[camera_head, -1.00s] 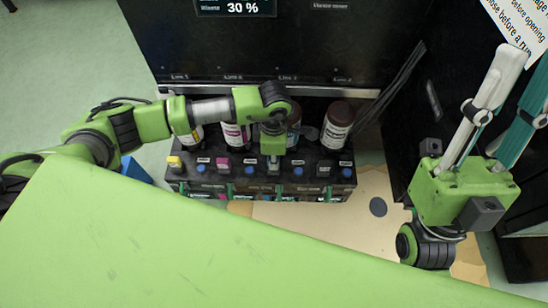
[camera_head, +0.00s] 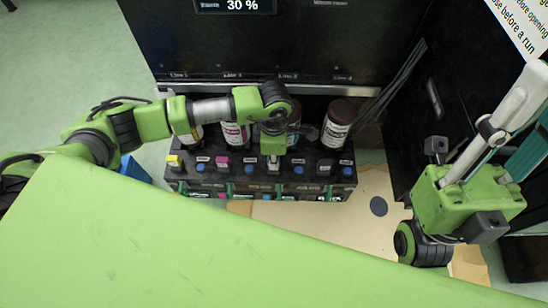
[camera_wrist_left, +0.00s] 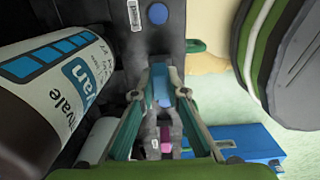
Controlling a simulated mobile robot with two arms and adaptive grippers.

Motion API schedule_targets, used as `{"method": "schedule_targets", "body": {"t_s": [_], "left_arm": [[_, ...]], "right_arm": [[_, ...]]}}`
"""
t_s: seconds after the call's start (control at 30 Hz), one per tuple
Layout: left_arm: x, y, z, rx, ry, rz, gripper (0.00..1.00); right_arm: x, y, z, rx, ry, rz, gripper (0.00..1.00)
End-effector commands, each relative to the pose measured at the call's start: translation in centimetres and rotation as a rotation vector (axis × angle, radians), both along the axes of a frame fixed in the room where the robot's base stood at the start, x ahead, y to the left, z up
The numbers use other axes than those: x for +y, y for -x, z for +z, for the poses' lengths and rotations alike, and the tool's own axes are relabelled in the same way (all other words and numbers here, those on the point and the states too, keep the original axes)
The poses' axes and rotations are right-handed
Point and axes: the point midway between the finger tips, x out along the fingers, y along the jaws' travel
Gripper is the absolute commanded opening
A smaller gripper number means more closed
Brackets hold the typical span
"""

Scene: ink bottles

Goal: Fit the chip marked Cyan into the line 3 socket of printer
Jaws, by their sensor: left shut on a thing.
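The printer's black socket block (camera_head: 240,181) stands below the dark front panel, which bears line labels. My left gripper (camera_head: 273,158) points down at the third position from the left on this block. In the left wrist view its fingers (camera_wrist_left: 162,80) close on a small light-blue chip (camera_wrist_left: 162,92), most of which is hidden. I cannot tell whether the chip is seated in the socket.
A yellow chip (camera_head: 174,160), a magenta chip (camera_head: 222,162) and a black chip (camera_head: 325,165) sit at other positions. Several bottles stand behind, including a dark one (camera_head: 338,122). Cables (camera_head: 392,88) hang at the right. Cardboard (camera_head: 350,213) lies on the floor.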

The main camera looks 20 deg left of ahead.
Motion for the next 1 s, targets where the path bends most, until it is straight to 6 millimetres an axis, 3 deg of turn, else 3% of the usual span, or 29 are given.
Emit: {"method": "schedule_targets", "body": {"t_s": [1.0], "left_arm": [[0.02, 0.00, -0.92, 0.000, 0.000, 0.000, 0.00]], "right_arm": [[-0.24, 0.68, -0.45, -0.029, -0.010, 0.000, 0.25]]}}
